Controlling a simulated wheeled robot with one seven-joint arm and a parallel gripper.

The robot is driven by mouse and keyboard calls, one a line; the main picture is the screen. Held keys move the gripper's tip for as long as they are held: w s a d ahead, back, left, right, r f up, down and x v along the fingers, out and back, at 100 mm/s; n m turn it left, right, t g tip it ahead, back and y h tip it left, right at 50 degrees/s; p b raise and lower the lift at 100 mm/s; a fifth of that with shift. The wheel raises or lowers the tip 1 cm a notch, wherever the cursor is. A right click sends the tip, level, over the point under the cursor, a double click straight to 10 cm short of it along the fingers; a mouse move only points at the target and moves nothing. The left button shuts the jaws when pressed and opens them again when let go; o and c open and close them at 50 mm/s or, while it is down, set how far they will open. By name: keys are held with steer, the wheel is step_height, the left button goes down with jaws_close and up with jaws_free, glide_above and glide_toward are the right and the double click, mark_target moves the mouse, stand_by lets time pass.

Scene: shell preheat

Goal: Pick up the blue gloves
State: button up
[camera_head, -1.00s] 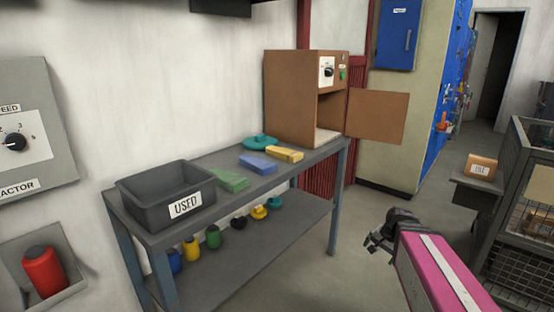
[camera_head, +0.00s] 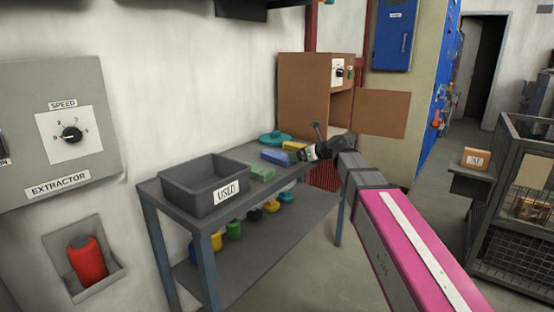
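The blue gloves (camera_head: 278,157) appear as a flat, folded blue bundle on the top of the grey workbench (camera_head: 228,208). They lie between a green bundle and a yellow one. My gripper (camera_head: 312,143) is over the bench's right end, just right of the blue bundle and in front of the yellow one. Its fingers look apart, with nothing seen between them. It seems not to touch the blue bundle. My gripper and wrist hide part of the yellow bundle.
A grey bin marked USED (camera_head: 204,188) stands at the bench's near left. The green bundle (camera_head: 262,173), yellow bundle (camera_head: 294,146) and a teal round item (camera_head: 275,138) share the top. A brown oven (camera_head: 300,98) with an open door (camera_head: 382,114) stands behind. Several coloured items sit on the lower shelf.

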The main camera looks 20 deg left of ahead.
mark_target(283, 156)
steer(key=x, duration=1)
steer(key=shift+w, duration=0.15)
steer(key=c, duration=1)
